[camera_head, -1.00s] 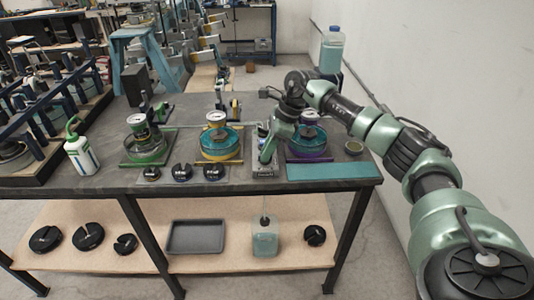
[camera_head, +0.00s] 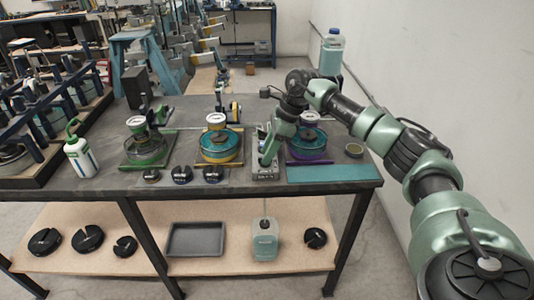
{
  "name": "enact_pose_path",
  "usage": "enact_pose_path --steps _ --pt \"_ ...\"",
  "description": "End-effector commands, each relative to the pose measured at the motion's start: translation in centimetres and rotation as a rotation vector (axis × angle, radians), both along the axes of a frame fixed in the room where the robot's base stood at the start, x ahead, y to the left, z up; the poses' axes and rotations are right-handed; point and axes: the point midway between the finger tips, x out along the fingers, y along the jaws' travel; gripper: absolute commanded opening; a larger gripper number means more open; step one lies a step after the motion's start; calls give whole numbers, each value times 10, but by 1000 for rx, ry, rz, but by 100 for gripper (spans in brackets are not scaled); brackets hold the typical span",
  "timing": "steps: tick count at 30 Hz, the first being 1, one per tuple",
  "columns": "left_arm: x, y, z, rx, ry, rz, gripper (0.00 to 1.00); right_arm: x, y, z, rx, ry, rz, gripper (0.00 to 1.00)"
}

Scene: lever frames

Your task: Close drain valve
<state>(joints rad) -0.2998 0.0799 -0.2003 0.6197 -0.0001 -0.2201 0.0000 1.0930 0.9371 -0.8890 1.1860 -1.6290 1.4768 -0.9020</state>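My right gripper (camera_head: 267,163) comes in from the right and points down at a small grey panel unit (camera_head: 265,174) near the front of the dark table. Its fingers are small and partly covered by its own green body, so I cannot tell whether they are open or shut, or whether they touch the unit. I cannot make out the drain valve; the gripper and wrist cover much of that spot. A translucent container (camera_head: 264,245) stands on the lower shelf below, with a thin line rising from it. My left gripper is not in view.
Round gauge stations with green (camera_head: 144,160), yellow (camera_head: 219,158) and purple (camera_head: 306,156) bases stand on the table (camera_head: 105,178). A teal mat (camera_head: 335,173) lies at the right. A white bottle (camera_head: 80,158) stands left. A grey tray (camera_head: 195,239) and black slotted discs sit below.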

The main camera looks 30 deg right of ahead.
Motion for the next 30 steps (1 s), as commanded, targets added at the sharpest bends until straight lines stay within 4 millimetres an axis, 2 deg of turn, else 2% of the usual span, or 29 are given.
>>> enact_pose_path --steps 7,12,17,30 --pt "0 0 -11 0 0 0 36 -7 -15 38 -1 -6 -1 33" --pt "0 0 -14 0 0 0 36 -12 -21 59 0 -4 0 33" --pt "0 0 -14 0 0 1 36 -14 -24 66 0 -2 0 33" --pt "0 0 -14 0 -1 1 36 -14 -24 66 0 -1 0 33"
